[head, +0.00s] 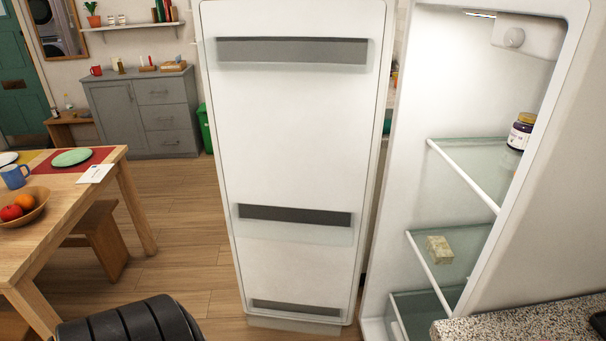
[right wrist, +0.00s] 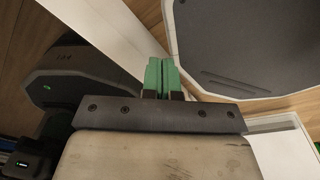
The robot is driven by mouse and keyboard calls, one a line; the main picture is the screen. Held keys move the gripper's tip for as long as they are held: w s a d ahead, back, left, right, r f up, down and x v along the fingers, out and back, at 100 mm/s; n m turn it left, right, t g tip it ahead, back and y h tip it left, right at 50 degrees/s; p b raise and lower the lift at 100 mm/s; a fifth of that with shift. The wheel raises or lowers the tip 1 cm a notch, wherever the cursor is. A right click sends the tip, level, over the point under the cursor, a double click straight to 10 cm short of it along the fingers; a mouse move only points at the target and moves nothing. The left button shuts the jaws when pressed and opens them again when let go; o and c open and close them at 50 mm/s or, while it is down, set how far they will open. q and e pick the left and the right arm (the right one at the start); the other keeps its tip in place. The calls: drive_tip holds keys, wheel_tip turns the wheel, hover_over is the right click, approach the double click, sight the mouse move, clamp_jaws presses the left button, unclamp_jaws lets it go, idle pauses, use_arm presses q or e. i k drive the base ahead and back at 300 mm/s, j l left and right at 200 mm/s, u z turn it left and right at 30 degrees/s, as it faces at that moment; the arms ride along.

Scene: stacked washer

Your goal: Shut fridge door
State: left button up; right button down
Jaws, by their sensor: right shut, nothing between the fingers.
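The fridge door (head: 290,130) stands wide open in the head view, with its white inner face and grey door bins towards me. The open fridge (head: 405,190) is to its right, with glass shelves inside. A gap shows between the door's right side and the fridge opening. My right gripper (right wrist: 162,66) is shut and empty in the right wrist view, its green fingers together. A white strip (right wrist: 120,32) runs behind the fingers; I cannot tell what it belongs to. The right gripper is not visible in the head view. My left gripper is in neither view.
A jar (head: 521,131) and a pale block (head: 439,249) sit on fridge shelves. A speckled counter (head: 530,322) is at the lower right. A wooden table (head: 95,195) and bench (head: 100,236) stand left. Wooden floor (head: 185,225) is clear between table and door.

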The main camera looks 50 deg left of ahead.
sight(297, 92)
drive_tip(key=j+z, duration=0.1)
drive_tip(key=j, duration=0.3)
drive_tip(key=k+j+z, duration=0.1)
drive_tip(key=j, duration=0.25)
drive_tip(key=k+j+z, duration=0.15)
drive_tip(key=j, duration=0.25)
drive_tip(key=j+z, duration=0.1)
drive_tip(key=j, duration=0.3)
drive_tip(key=j+z, duration=0.15)
drive_tip(key=j, duration=0.3)
drive_tip(key=j+z, duration=0.2)
drive_tip(key=j, duration=0.25)
drive_tip(key=k+j+z, duration=0.15)
drive_tip(key=j, duration=0.25)
drive_tip(key=j+z, duration=0.15)
drive_tip(key=j, duration=0.3)
drive_tip(key=k+j+z, duration=0.15)
drive_tip(key=j, duration=0.25)
drive_tip(key=k+j+z, duration=0.2)
drive_tip(key=j, duration=0.2)
drive_tip(key=k+j+z, duration=0.15)
drive_tip(key=j, duration=0.2)
drive_tip(key=k+j+z, duration=0.15)
drive_tip(key=j, duration=0.25)
